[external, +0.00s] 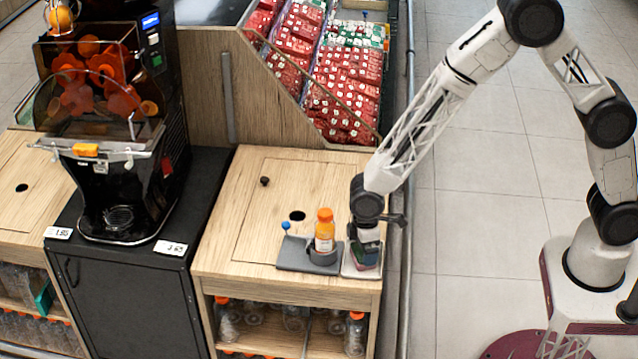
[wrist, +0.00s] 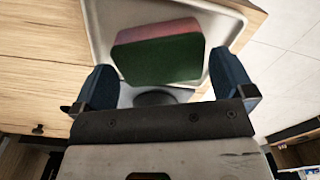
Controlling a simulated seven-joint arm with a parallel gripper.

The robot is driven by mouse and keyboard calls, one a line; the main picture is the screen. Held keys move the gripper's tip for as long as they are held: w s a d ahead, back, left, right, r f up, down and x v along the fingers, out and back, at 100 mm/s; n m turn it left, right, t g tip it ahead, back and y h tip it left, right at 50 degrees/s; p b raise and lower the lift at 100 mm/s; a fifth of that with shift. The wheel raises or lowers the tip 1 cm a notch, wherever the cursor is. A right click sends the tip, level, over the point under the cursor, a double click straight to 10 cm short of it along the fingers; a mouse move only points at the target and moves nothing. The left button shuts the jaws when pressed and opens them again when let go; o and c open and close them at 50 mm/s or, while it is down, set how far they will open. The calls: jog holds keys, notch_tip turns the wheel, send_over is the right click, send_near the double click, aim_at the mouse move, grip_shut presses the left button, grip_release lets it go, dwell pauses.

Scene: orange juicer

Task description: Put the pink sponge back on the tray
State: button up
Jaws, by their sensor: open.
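The sponge (wrist: 158,55) has a pink layer and a dark green face. In the wrist view it lies within the outline of the pale tray (wrist: 98,28), tilted; whether it is resting flat or leaning I cannot tell. In the external view the sponge (external: 362,256) shows partly below my gripper, over the small pale tray (external: 348,272) at the counter's front right corner. My gripper (wrist: 161,62) is open, with one blue finger on each side of the sponge and visible gaps between. In the external view my gripper (external: 368,232) points down and hides part of the tray.
A grey holder (external: 290,262) with an orange juice bottle (external: 324,232) and a blue-topped item (external: 286,227) stands just left of the tray. The wooden counter (external: 240,215) has a dark hole and small knob. The juicer (external: 115,180) stands farther left. A metal rail runs along the right.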

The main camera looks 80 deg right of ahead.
notch_tip(320, 180, up, 11)
dwell(0.7)
jog(key=shift+f, duration=0.1)
dwell(0.4)
jog(key=s+d+r+m+t, duration=0.1)
jog(key=s+d+r+m, duration=0.15)
jog(key=s+r, duration=1.6)
jog(key=s+d+r+m, duration=0.1)
jog(key=s+r, duration=0.3)
jog(key=s, duration=0.7)
jog(key=s+d+r+m+t, duration=0.1)
jog(key=s+r, duration=0.2)
jog(key=s, duration=0.8)
jog(key=shift+s+d+r+t, duration=0.3)
jog(key=shift+s+d+r, duration=0.05)
jog(key=shift+s+d, duration=0.05)
